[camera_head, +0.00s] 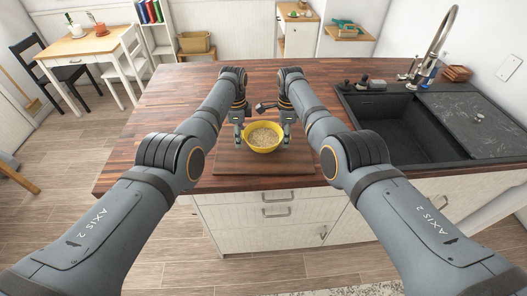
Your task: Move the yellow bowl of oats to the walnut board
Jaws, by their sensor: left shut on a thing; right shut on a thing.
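The yellow bowl (263,147) is filled with pale oats (263,137) and looks upright. It is over the walnut board (262,170), near the board's back part; I cannot tell whether its base touches the board. My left gripper (240,137) is shut on the bowl's left rim. My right gripper (286,136) is shut on the bowl's right rim. The front of the board is bare. My arms hide parts of the counter on both sides.
The dark wooden counter (165,100) has free room to the left and behind. A black sink (395,125) with a tall tap (437,40) lies to the right. Small dark items (364,82) stand at the sink's back edge. The counter's front edge is just before the board.

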